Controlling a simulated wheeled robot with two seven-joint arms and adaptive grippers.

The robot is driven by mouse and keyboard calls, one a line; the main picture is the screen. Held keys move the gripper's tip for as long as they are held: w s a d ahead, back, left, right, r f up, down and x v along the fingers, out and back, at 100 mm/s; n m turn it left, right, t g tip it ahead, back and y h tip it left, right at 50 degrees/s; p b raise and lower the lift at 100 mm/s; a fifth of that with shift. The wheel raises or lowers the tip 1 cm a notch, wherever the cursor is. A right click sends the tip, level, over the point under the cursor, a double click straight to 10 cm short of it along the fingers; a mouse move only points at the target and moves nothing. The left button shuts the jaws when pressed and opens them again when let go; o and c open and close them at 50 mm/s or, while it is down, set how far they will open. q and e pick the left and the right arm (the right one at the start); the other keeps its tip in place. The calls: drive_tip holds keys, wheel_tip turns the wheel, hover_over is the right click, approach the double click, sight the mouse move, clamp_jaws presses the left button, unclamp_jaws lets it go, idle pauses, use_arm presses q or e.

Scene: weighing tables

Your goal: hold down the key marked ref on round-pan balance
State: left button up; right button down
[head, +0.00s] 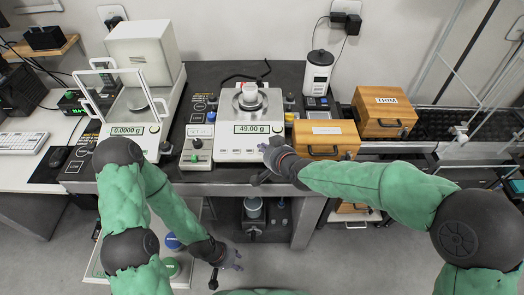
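The round-pan balance (238,142) stands on the dark table in the middle, its display reading 49.00 g. A small metal object (249,91) sits on its round pan (239,104). A row of small keys (236,152) runs along its front below the display; their labels are too small to read. My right gripper (260,164) is at the balance's front right corner, fingers apart and empty. It covers that corner; whether a finger touches a key I cannot tell. My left gripper (226,271) is low in front of the table, open and empty.
A balance with a glass shield (128,130), reading 0.0000 g, stands at left. A small control box (197,146) is close left of the round-pan balance. A wooden box (325,135) is close right, near my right wrist. Another wooden box (383,107) stands farther right.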

drive_tip(key=shift+w+f+b, duration=0.1)
drive_tip(key=shift+f+b, duration=0.2)
drive_tip(key=shift+f, duration=0.05)
idle(0.6)
idle(2.7)
drive_tip(key=shift+s+r+p, duration=0.25)
drive_tip(key=shift+r+p, duration=0.4)
drive_tip(key=shift+r, duration=0.1)
drive_tip(key=r+p, duration=0.1)
drive_tip(key=s+r+p, duration=0.1)
drive_tip(key=r+p, duration=0.2)
drive_tip(key=r, duration=0.1)
drive_tip(key=shift+s, duration=0.25)
drive_tip(key=shift+f, duration=0.1)
idle(0.3)
